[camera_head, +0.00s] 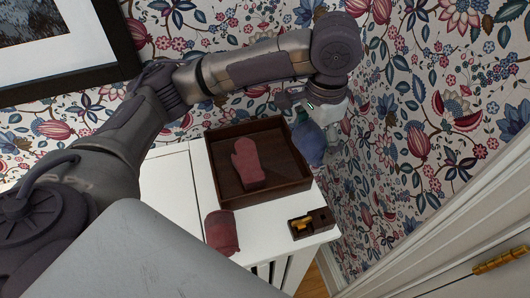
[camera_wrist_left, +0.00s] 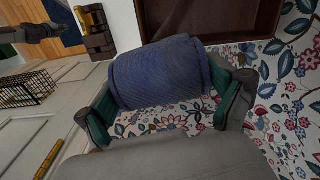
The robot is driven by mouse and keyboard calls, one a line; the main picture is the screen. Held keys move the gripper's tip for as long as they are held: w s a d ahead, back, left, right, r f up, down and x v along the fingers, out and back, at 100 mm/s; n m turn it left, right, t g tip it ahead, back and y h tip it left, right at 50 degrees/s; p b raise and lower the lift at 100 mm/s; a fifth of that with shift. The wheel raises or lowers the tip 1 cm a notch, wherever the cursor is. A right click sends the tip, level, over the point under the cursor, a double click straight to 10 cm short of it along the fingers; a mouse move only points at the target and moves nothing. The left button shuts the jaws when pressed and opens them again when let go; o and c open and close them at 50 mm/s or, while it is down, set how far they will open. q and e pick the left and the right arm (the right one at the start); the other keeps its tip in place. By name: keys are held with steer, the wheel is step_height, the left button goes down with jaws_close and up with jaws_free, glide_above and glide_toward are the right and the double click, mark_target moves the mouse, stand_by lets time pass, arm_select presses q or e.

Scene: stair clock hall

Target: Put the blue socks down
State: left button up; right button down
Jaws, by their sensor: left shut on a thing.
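The blue socks (camera_head: 309,143) are a rolled bundle held by my left gripper (camera_head: 318,112), just past the right side of the dark wooden tray. In the left wrist view the ribbed blue socks (camera_wrist_left: 160,72) sit between both fingers of the left gripper (camera_wrist_left: 165,100), with patterned wallpaper behind. My left arm arches in from the left and over the tray. My right gripper does not show in the head view.
A small dark box (camera_head: 312,223) with a yellow item sits at the front right corner. Papered walls close off the back and right.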

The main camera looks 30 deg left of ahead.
arm_select(q)
steer(key=shift+w+d+r+m, duration=0.25)
steer(key=shift+w+d+m, duration=0.2)
steer(key=shift+d+m, duration=0.3)
steer(key=shift+w+f, duration=0.1)
steer(key=shift+w, duration=0.05)
steer(key=p, duration=0.3)
glide_above(275, 158)
step_height(275, 158, down, 6)
steer(key=shift+d+f, duration=0.15)
steer(key=shift+f, duration=2.2)
steer(key=shift+p, duration=0.35)
steer(key=o, duration=0.8)
steer(key=shift+f, duration=0.1)
